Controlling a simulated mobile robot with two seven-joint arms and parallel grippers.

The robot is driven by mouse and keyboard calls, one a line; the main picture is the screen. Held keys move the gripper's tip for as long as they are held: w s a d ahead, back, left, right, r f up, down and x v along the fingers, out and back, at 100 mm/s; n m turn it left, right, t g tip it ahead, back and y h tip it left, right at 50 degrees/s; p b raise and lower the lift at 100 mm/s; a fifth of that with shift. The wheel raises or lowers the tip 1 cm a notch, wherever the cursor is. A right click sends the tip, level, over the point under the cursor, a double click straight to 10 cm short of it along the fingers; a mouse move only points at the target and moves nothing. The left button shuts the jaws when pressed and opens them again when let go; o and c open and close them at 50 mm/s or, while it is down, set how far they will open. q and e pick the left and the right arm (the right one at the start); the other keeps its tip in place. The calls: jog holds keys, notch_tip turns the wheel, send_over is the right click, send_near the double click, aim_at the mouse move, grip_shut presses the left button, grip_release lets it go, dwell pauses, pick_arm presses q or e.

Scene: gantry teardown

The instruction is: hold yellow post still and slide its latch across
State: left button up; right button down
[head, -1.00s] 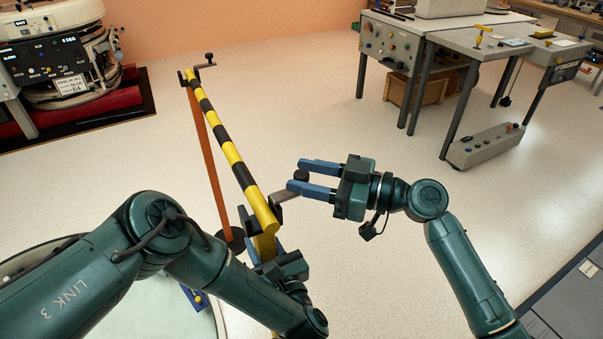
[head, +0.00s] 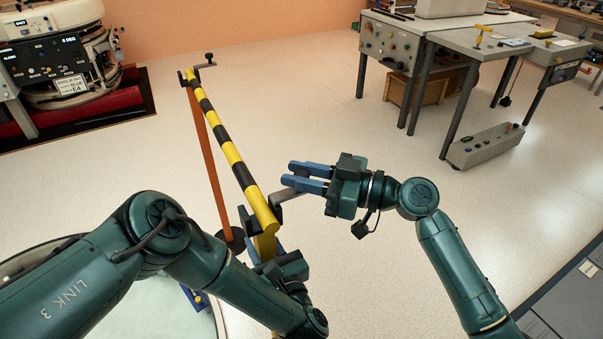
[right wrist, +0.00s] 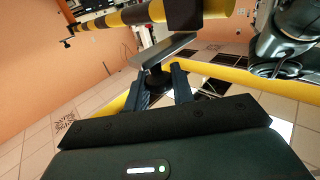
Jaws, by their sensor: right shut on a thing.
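The yellow post (head: 265,246) stands under the near end of the yellow-and-black striped bar. Its latch (head: 290,195) is a flat grey lever sticking out to the right from the post's top; it also shows in the right wrist view (right wrist: 168,47). My right gripper (head: 288,173) is shut on the latch's dark round knob (right wrist: 155,80), which sits between its blue fingers. My left gripper (head: 264,255) is at the post, with a blue finger on either side. My left arm partly hides it, so I cannot tell whether it grips the post.
The striped bar (head: 222,140) runs away to a crank at its far end. An orange bar (head: 206,155) slants beside it. A grey control bench (head: 395,42) and a floor box (head: 487,146) stand at the right. The floor between is clear.

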aim_at(273, 200)
jog(key=a, duration=0.2)
jog(key=s+a, duration=0.2)
jog(key=a, duration=0.1)
jog(key=shift+s+a, duration=0.25)
jog(key=shift+a, duration=0.05)
jog(key=c, duration=1.3)
grip_release()
jog(key=shift+o, duration=0.2)
jog(key=shift+w, duration=0.1)
jog(key=shift+d, duration=0.3)
jog(key=v, duration=1.1)
jog(key=shift+d, duration=0.25)
